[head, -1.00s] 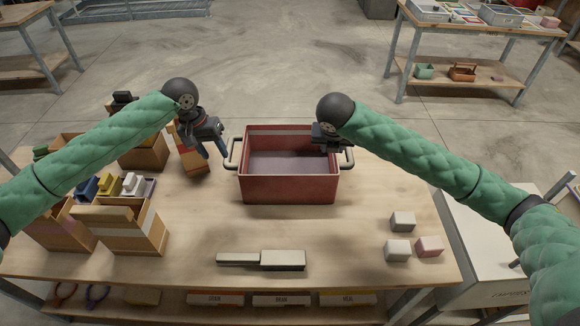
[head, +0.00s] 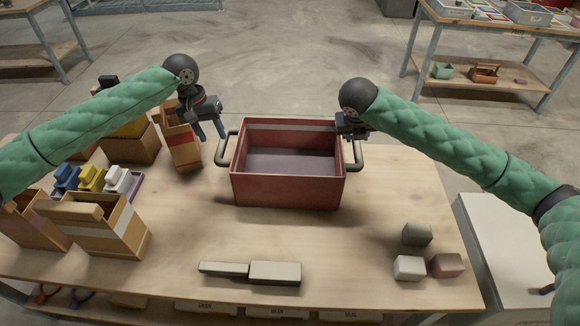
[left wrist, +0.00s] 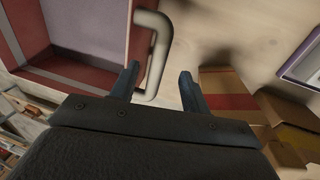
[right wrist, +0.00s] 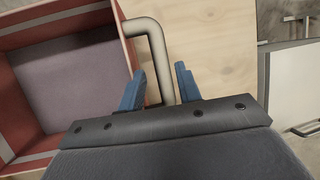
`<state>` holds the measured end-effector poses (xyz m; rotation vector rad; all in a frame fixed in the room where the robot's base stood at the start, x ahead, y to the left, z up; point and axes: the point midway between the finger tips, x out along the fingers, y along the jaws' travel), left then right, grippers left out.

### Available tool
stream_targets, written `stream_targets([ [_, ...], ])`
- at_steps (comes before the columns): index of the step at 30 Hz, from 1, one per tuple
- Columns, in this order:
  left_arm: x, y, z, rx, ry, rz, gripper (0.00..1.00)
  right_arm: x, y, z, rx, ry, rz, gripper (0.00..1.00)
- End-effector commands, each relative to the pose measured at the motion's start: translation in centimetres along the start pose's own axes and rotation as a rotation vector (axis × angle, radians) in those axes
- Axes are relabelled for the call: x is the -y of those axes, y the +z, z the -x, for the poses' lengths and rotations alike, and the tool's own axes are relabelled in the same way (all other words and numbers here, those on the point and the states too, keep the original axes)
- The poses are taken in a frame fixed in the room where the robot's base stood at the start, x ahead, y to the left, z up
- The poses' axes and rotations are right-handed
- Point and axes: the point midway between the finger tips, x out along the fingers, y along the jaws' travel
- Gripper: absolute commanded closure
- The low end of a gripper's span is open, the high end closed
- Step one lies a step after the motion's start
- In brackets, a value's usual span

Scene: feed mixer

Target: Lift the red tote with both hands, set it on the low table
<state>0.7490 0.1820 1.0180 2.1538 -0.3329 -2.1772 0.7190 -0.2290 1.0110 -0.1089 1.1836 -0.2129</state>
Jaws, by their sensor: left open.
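The red tote (head: 288,189) sits upright on the wooden bench and looks empty inside, with a pale handle at each end. My left gripper (head: 209,130) is open by the left handle (head: 224,152). In the left wrist view, that handle (left wrist: 158,52) comes down between the spread fingertips (left wrist: 160,77). My right gripper (head: 353,130) is above the right handle (head: 356,155). In the right wrist view, its fingers (right wrist: 160,80) are apart, with the handle (right wrist: 156,42) between them. A low white table-like surface (head: 505,250) stands right of the bench.
Cardboard bins with colored items (head: 100,225) crowd the bench's left side, and an upright box (head: 182,150) stands close to my left gripper. A flat pale object (head: 275,272) lies in front of the tote. Three small blocks (head: 409,267) are at front right.

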Motion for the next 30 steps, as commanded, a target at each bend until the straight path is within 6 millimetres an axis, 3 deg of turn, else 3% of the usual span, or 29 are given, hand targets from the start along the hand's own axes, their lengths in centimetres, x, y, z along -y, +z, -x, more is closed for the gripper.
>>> stream_targets([
  [5,0.0,0.0,-0.8,0.001,0.0,0.0,0.53,0.0,-0.1,-0.8,-0.002,0.0,-0.001,0.66],
  [21,0.0,0.0,-7.2,0.0,0.0,0.0,0.53,0.0,-0.1,-7.2,-0.002,0.0,-0.002,0.66],
  [30,0.0,0.0,-7.8,0.0,0.0,0.0,0.53,0.0,0.0,-7.8,0.0,0.0,0.0,0.66],
])
